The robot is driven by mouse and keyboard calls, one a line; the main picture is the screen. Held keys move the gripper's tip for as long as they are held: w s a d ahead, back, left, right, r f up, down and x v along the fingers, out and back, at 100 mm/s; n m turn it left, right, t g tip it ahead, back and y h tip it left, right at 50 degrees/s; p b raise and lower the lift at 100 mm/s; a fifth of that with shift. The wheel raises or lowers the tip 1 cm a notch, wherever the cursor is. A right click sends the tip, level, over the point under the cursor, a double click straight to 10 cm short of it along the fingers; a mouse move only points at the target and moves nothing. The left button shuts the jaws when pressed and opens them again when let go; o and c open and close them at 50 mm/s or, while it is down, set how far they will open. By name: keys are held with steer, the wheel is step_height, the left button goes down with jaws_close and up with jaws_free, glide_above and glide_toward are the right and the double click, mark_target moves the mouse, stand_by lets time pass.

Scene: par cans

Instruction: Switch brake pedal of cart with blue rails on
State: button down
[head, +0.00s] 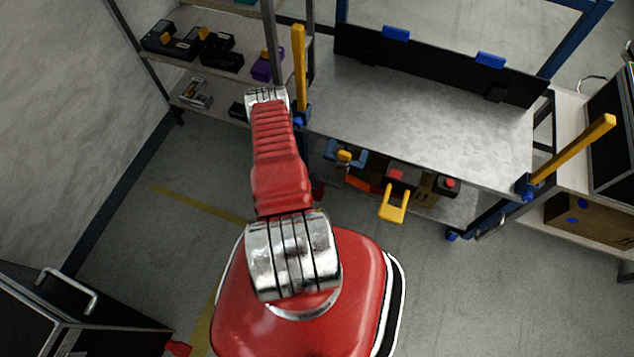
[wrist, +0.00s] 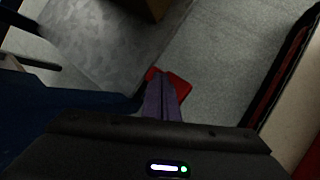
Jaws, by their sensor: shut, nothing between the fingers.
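The cart with blue rails (head: 573,42) stands at the upper right in the head view. It has a grey metal top and yellow handles on blue brackets. A red pedal (wrist: 178,90) shows in the wrist view just beyond my fingertips, low beside a grey lower shelf. A small red part (head: 318,190) in the head view, right of my arm, may be the same pedal. My gripper (wrist: 161,78) is shut and empty. Its fingertips overlap the pedal in the wrist view; I cannot tell whether they touch it. My arm hides the gripper in the head view.
A shelf rack (head: 190,60) with several tools stands at the upper left. Red and yellow items (head: 394,205) lie on the cart's lower shelf. A black cabinet (head: 70,315) with a handle is at the lower left. Grey floor is clear at the lower right.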

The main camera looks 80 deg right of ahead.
mark_target(318, 193)
steer(key=shift+a+f, duration=0.25)
steer(key=shift+f, duration=0.9)
steer(key=shift+f, duration=0.1)
stand_by(1.2)
steer(key=shift+a+f, duration=0.1)
steer(key=shift+f, duration=0.15)
steer(key=shift+w+a+f, duration=0.1)
steer(key=shift+a+f, duration=0.05)
steer(key=shift+f, duration=0.4)
steer(key=shift+a+f, duration=0.15)
steer(key=shift+f, duration=0.4)
stand_by(1.9)
steer(key=shift+d+r, duration=0.1)
steer(key=shift+d+r, duration=0.15)
steer(key=shift+r, duration=0.6)
steer(key=shift+d+r, duration=0.15)
steer(key=shift+r, duration=0.55)
steer(key=shift+d+r, duration=0.2)
steer(key=shift+r, duration=0.6)
steer(key=shift+d+r, duration=0.2)
steer(key=shift+r, duration=0.6)
steer(key=shift+d+r, duration=0.2)
steer(key=shift+r, duration=0.6)
